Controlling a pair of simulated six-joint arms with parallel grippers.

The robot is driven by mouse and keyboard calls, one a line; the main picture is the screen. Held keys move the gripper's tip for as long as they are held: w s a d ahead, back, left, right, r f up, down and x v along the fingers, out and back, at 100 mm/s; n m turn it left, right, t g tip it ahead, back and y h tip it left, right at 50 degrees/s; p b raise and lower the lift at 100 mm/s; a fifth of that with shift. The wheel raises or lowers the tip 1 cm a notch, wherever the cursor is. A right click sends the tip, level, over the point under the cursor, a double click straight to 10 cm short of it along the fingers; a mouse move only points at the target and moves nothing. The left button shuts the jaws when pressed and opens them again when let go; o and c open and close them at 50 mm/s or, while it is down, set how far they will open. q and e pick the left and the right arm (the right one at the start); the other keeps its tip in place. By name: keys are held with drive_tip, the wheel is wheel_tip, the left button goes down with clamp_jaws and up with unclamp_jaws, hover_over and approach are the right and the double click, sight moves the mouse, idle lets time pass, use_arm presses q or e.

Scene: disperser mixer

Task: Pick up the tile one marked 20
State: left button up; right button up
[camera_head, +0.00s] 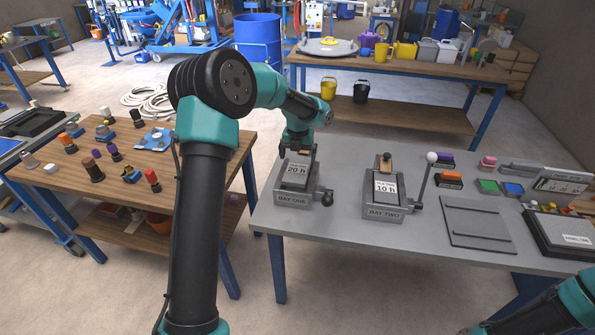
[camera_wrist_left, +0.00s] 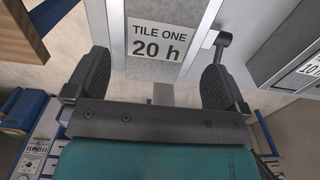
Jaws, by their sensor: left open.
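Tile one, a grey block with a white label reading 20 h (camera_head: 297,169), sits tilted up in the holder marked BAY ONE (camera_head: 292,199) on the grey table. It also shows in the left wrist view with its TILE ONE label (camera_wrist_left: 157,40). My left gripper (camera_head: 301,148) is at the tile's upper end. In the left wrist view my left gripper (camera_wrist_left: 155,68) is open, one dark finger on each side of the tile, with gaps between. Whether the fingers are level with the tile is hard to tell. My right gripper is out of view.
A second tile marked 10 h (camera_head: 385,188) sits in BAY TWO (camera_head: 382,212) to the right, with a ball-topped lever (camera_head: 427,180) beside it. A dark knob (camera_head: 326,198) sticks out right of BAY ONE. Stamps (camera_head: 448,180) and a flat grey plate (camera_head: 475,222) lie farther right.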

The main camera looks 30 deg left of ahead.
sight(297, 168)
use_arm(q)
drive_tip(key=shift+f, duration=0.1)
drive_tip(key=shift+s+f, duration=0.1)
drive_tip(key=shift+f, duration=2.5)
drive_tip(key=c, duration=1.1)
